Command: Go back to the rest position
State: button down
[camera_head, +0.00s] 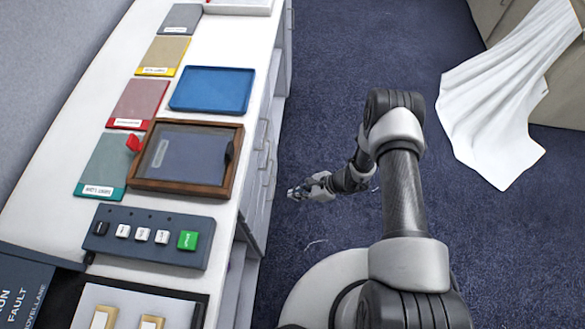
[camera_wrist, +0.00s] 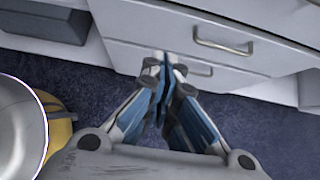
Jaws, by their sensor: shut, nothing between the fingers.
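My gripper (camera_head: 297,193) is in the middle of the head view, over the blue carpet and to the right of the white counter (camera_head: 62,108). It is shut and empty, apart from everything on the counter. In the wrist view my gripper (camera_wrist: 163,62) points toward the white drawer fronts below the counter, and its blue-padded fingers meet at the tips. My arm reaches up from the lower right of the head view and bends down to the gripper.
A wooden-framed tray (camera_head: 137,184), a blue tray (camera_head: 212,90), several coloured mats and a button box (camera_head: 148,236) lie on the counter. Drawer handles (camera_wrist: 225,47) stick out near the gripper. A white cloth (camera_head: 505,95) hangs at the right. Carpet (camera_head: 335,60) is clear beyond the arm.

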jog(key=w+r+n, duration=0.3)
jog(key=r, duration=0.7)
jog(key=w+r+n, duration=0.2)
jog(key=w+r, duration=0.1)
jog(key=r, duration=0.6)
jog(key=s+d+r+n+h, duration=0.1)
jog(key=s+r+n, duration=0.15)
jog(key=r, duration=0.65)
jog(key=s+d+r+n+h, duration=0.1)
jog(key=d+r+n, duration=0.15)
jog(key=r, duration=0.65)
jog(key=s+d+r+n+t+h, duration=0.1)
jog(key=s+d+r+n+h, duration=0.3)
jog(key=s+r, duration=0.75)
jog(key=s+d+r+n+t+h, duration=0.3)
jog(key=s+d+r, duration=0.3)
jog(key=s+d, duration=0.2)
jog(key=shift+s+d+n, duration=0.2)
jog(key=shift+s+n, duration=0.5)
jog(key=shift+a+r, duration=0.1)
